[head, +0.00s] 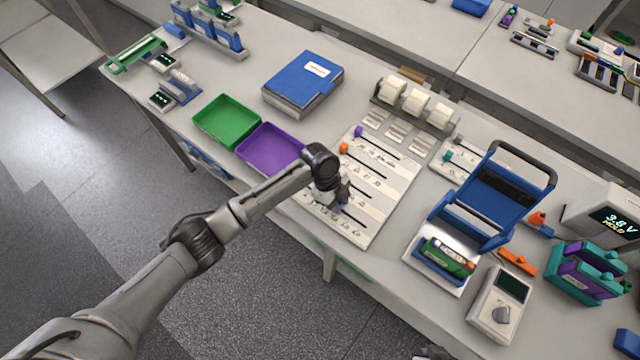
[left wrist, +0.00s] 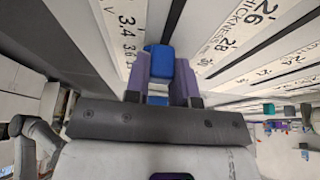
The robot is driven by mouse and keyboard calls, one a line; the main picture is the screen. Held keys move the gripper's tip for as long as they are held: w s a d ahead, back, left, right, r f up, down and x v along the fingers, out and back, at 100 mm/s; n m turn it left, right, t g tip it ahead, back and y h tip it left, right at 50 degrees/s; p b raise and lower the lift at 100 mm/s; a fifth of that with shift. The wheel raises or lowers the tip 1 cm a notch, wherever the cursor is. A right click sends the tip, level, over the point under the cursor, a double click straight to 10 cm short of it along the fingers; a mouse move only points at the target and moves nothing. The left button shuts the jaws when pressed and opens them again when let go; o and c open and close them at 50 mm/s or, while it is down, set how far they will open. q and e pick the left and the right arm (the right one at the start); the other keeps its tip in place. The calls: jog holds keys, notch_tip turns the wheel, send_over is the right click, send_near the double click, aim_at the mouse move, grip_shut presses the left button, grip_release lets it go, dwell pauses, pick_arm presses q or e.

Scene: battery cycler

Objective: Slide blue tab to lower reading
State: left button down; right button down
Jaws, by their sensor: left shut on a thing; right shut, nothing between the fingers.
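The slider board (head: 377,205) is a pale panel with several slotted, printed scales. The blue tab (left wrist: 159,62) sits between the two fingers of my left gripper (left wrist: 158,78), which is shut on it. The number strip beside it reads 3.4 and 3.6 (left wrist: 130,30). In the head view my left gripper (head: 335,197) is down at the board's near-left part and mostly hides the tab. An orange tab (head: 344,148) and a purple tab (head: 358,132) stand at the left ends of other slots. My right gripper (head: 432,353) shows only partly at the bottom edge, shut and empty.
A purple tray (head: 270,148), green tray (head: 226,121) and blue binder (head: 303,83) lie left of and behind the board. White rolls (head: 414,102) stand behind it. A blue-framed device (head: 485,205) and handheld meter (head: 498,306) stand to the right.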

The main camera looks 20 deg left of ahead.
pick_arm(q)
jog(key=shift+s+d, duration=0.25)
jog(key=shift+d, duration=0.45)
jog(key=c, duration=1)
grip_release()
jog(key=shift+a, duration=0.1)
jog(key=shift+o, duration=0.2)
jog(key=shift+r, duration=0.1)
jog(key=v, duration=1.3)
jog(key=shift+r+p, duration=0.3)
jog(key=shift+w, duration=0.15)
